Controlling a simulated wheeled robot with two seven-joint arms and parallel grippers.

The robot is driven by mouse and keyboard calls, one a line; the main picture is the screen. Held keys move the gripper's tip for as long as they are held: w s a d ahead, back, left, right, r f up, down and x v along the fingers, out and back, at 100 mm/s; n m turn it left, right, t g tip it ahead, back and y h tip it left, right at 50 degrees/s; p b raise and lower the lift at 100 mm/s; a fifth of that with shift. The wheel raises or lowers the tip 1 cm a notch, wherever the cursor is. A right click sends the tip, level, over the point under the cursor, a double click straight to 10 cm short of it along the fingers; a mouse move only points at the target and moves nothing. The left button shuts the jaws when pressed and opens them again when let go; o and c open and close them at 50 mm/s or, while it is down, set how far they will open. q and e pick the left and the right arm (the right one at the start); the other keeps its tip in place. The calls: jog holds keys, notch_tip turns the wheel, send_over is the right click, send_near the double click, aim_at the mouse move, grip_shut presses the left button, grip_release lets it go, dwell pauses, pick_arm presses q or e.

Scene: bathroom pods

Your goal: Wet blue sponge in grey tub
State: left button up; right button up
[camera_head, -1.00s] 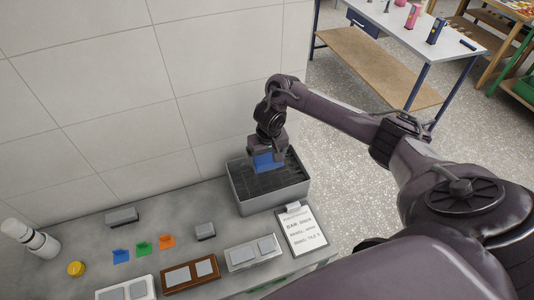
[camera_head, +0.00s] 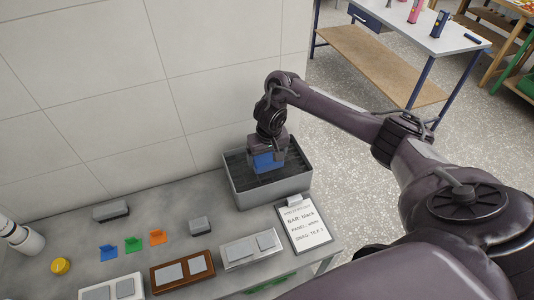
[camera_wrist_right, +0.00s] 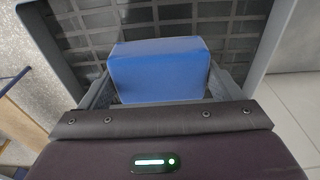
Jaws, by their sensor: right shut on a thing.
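A blue sponge (camera_head: 264,162) is held by my right gripper (camera_head: 268,156) over the grey tub (camera_head: 274,189) at the end of the counter. In the right wrist view the sponge (camera_wrist_right: 160,70) sits between the two grey fingers of the right gripper (camera_wrist_right: 160,92). The dark, grid-patterned inside of the tub (camera_wrist_right: 85,40) is behind it. The sponge appears inside or just above the tub's opening; I cannot tell whether it touches the bottom. The left gripper does not show.
A clipboard (camera_head: 303,224) lies right of the tub's front. White, brown and grey trays with grey blocks line the counter's front. Blue, green and orange pieces (camera_head: 133,244), a yellow round item (camera_head: 60,266) and a white bottle (camera_head: 20,237) are at left. A tiled wall stands behind.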

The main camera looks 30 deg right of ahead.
aim_at(267, 155)
jog(key=shift+f, duration=0.55)
dwell(0.9)
jog(key=shift+s+f+p, duration=0.1)
jog(key=shift+f+p, duration=0.05)
jog(key=shift+p, duration=0.15)
dwell(2.1)
notch_tip(267, 155, up, 5)
jog(key=p, duration=0.6)
jog(key=shift+p, duration=0.35)
notch_tip(267, 155, up, 2)
jog(key=shift+r+p, duration=0.15)
jog(key=shift+p, duration=0.85)
jog(key=shift+w+a, duration=0.1)
jog(key=shift+w, duration=0.1)
